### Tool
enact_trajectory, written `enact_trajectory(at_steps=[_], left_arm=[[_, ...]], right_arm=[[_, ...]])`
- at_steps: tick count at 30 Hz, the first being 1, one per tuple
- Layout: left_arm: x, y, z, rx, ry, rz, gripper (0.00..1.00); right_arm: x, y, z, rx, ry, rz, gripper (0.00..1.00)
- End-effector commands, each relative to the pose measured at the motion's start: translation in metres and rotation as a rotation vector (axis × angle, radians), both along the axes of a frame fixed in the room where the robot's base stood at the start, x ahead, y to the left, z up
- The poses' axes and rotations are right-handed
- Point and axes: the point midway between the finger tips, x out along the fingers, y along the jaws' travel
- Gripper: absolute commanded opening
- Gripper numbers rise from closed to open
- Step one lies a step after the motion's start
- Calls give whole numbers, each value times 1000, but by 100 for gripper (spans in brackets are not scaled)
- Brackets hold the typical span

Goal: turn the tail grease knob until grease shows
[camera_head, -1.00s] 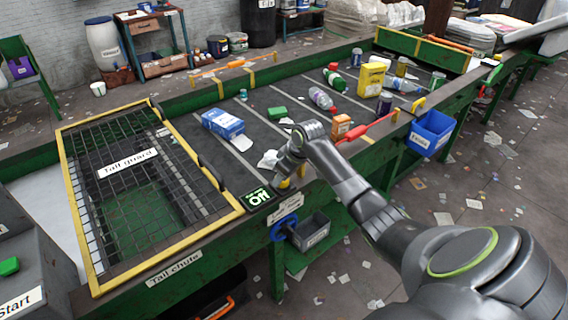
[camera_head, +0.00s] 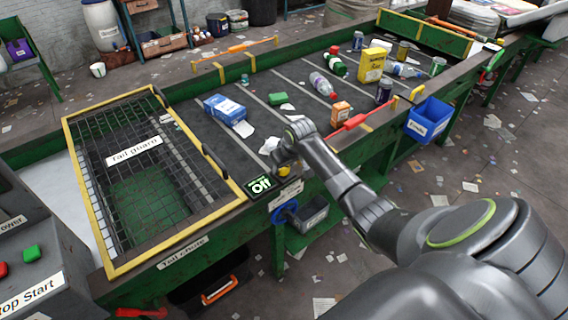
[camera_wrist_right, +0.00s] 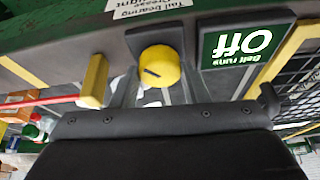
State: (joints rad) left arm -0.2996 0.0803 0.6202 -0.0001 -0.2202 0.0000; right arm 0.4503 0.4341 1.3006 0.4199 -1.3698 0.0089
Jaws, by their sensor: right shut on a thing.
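A round yellow knob (camera_wrist_right: 160,67) with a dark slot mark sits on the belt frame in the right wrist view, below a white label (camera_wrist_right: 152,7) that reads "Tail bearing" and a second line I cannot read surely. My right gripper (camera_wrist_right: 158,90) is shut on this knob, with its grey fingers on both sides. In the head view the right gripper (camera_head: 284,163) is at the near belt edge, and it mostly hides the knob. No grease can be made out. My left gripper is not in view.
A green sign (camera_wrist_right: 244,45), "Belt runs Off", is beside the knob. A yellow block-shaped handle (camera_wrist_right: 93,82) stands on the other side. The mesh tail guard (camera_head: 138,171) lies left. A blue box (camera_head: 225,109) and other items lie on the belt. A blue bin (camera_head: 429,119) hangs at right.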

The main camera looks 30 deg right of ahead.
Motion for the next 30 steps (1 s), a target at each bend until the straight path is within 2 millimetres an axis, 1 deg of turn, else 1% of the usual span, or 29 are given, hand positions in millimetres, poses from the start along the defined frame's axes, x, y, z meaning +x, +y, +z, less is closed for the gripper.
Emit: enact_trajectory(at_steps=[4, 5, 9, 17, 21, 26, 30], left_arm=[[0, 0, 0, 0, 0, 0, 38], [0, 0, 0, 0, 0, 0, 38], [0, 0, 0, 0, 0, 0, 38], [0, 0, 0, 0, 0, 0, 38], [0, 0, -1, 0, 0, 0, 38], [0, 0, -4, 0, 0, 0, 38], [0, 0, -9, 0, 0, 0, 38]], right_arm=[[1, 0, 2, -2, -6, 1, 18], [1, 0, 2, -2, -6, 1, 44], [1, 0, 1, -2, -4, 1, 62], [0, 0, 1, -1, -2, 2, 62], [-1, 0, 5, -1, -2, 3, 62], [-7, -1, 21, -2, -5, 2, 62], [-16, -1, 42, -3, -6, 3, 62]])
